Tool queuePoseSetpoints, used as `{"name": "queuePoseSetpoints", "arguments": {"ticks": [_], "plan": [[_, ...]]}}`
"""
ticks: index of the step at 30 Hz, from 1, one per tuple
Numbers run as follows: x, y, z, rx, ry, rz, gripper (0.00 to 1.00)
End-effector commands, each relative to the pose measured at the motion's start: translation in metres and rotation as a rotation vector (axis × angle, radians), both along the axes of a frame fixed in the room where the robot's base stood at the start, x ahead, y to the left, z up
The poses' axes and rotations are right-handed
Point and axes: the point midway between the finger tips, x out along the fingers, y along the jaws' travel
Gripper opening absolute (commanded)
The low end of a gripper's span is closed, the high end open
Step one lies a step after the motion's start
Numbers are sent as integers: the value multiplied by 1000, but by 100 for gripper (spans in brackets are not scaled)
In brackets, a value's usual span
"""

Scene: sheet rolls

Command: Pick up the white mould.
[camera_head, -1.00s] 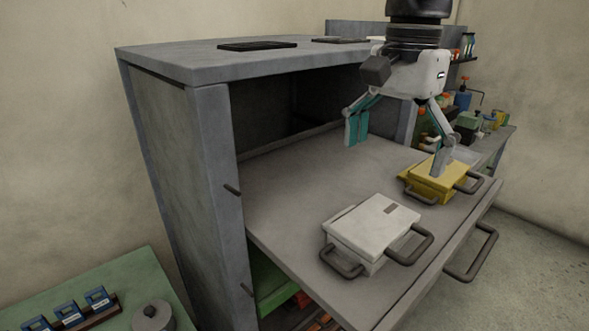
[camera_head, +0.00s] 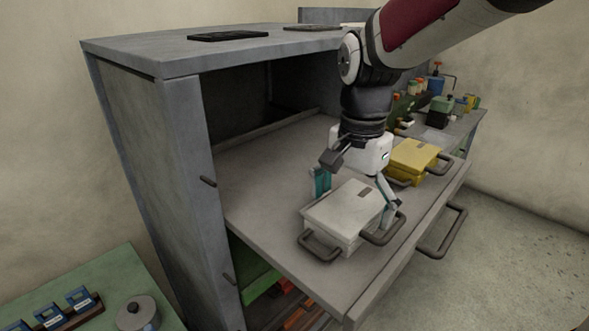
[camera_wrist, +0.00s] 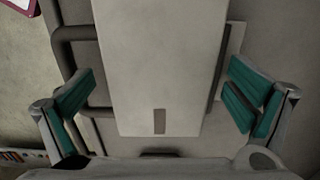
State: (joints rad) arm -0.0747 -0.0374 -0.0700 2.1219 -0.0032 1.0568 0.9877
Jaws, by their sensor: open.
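The white mould (camera_head: 345,208) is a pale box with a small dark label and dark loop handles. It lies on the pulled-out grey shelf (camera_head: 262,208) in the head view. It fills the middle of the wrist view (camera_wrist: 158,65). My gripper (camera_head: 355,190) is open over the far end of the mould, with one teal finger on each side. In the wrist view the two teal-padded fingers (camera_wrist: 157,100) stand apart from the mould's sides with gaps. The lower part of the far finger in the head view is hidden behind the mould.
A yellow mould (camera_head: 412,158) with dark handles lies behind the white one on the same shelf. The grey cabinet (camera_head: 140,150) rises to the left. A shelf pull handle (camera_head: 450,235) juts out at the front. The shelf left of the white mould is bare.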

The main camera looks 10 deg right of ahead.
Motion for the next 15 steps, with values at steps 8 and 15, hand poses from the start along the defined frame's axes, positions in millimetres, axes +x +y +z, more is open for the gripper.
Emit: {"name": "queuePoseSetpoints", "arguments": {"ticks": [8, 15], "plan": [[0, 0, -5, 0, 0, 0, 98], [0, 0, -5, 0, 0, 0, 51]]}}
